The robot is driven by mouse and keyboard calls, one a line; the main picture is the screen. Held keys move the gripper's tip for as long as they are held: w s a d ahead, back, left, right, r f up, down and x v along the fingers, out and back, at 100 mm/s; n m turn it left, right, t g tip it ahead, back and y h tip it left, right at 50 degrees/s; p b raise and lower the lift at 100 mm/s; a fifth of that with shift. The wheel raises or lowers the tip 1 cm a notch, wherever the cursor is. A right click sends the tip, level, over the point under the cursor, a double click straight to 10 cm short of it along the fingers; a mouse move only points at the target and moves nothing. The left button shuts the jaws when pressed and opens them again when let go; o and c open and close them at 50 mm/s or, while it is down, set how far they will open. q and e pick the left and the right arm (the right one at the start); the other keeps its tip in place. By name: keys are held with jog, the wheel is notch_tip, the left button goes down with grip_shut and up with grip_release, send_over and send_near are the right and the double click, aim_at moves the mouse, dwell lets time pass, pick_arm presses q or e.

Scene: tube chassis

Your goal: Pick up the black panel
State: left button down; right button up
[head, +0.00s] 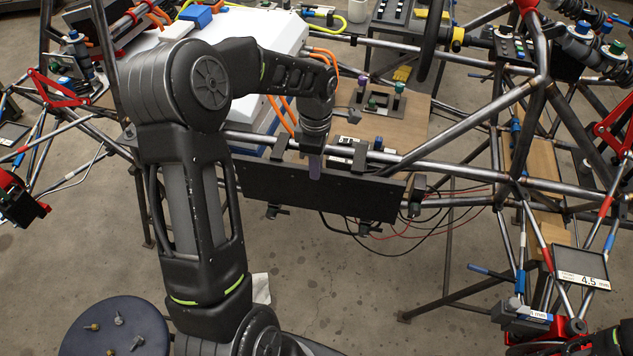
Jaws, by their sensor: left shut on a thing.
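The black panel (355,198) is a long flat plate in the middle of the head view. It is upright along the near chassis tube, by dark hook-like brackets at its top edge. My left arm reaches over from the left, and my left gripper (315,170) points down at the panel's top edge. The other finger is hidden. I cannot tell whether the panel is clear of the tube. My right gripper is not in view.
A metal tube chassis (455,168) surrounds the panel. Behind it are a white box (270,35) with orange cables and a wooden board (400,130) with small parts. Loose wires hang below. A dark round stool (115,335) holds several bolts. Concrete floor is open in front.

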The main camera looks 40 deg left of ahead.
pick_arm(q)
jog(key=shift+r, duration=0.2)
notch_tip(320, 180, up, 18)
jog(key=shift+f, duration=0.15)
dwell(0.5)
dwell(0.5)
